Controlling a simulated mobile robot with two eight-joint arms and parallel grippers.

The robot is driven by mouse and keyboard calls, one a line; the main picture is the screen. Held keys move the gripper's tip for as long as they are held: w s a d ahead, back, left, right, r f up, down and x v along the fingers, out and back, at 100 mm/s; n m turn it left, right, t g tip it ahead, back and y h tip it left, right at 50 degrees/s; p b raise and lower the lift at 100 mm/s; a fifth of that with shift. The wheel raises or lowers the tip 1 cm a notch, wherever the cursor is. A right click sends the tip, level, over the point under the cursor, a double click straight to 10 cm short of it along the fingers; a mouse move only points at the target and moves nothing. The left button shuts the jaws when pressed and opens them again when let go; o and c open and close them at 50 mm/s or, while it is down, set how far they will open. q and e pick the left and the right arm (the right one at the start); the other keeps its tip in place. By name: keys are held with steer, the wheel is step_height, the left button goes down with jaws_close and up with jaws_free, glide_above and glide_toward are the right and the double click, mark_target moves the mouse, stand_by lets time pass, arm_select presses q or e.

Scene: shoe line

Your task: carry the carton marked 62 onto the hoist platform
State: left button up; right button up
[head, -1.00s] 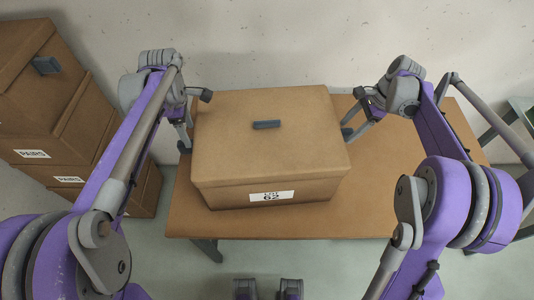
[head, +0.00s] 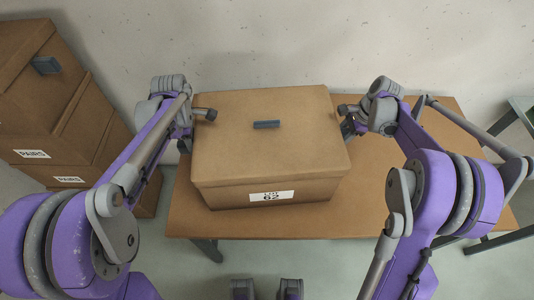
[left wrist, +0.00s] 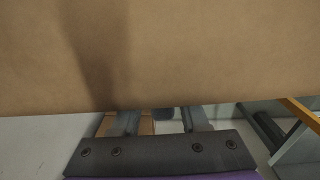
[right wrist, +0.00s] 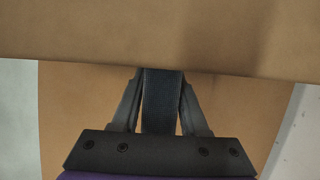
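The tan carton (head: 270,145) with the label 62 (head: 272,196) stands shut and upright on a brown table, with a dark grip on its lid. My left gripper (head: 188,143) is at its left side; in the left wrist view its fingers (left wrist: 162,118) stand apart, their tips hidden by the carton. My right gripper (head: 347,129) is at the right side; in the right wrist view its fingers (right wrist: 160,105) stand apart on either side of a dark grey bar. Their tips reach the carton's edge. Whether they press on the bar is unclear. I cannot identify the hoist platform.
The brown table (head: 400,205) has free room right of the carton. Stacked cartons marked PAIRS (head: 45,115) stand at the left. A wall (head: 270,40) rises behind the table. A grey-green frame (head: 505,240) stands at the right edge.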

arm_select(q)
jaws_close()
arm_select(e)
jaws_close()
stand_by(0.8)
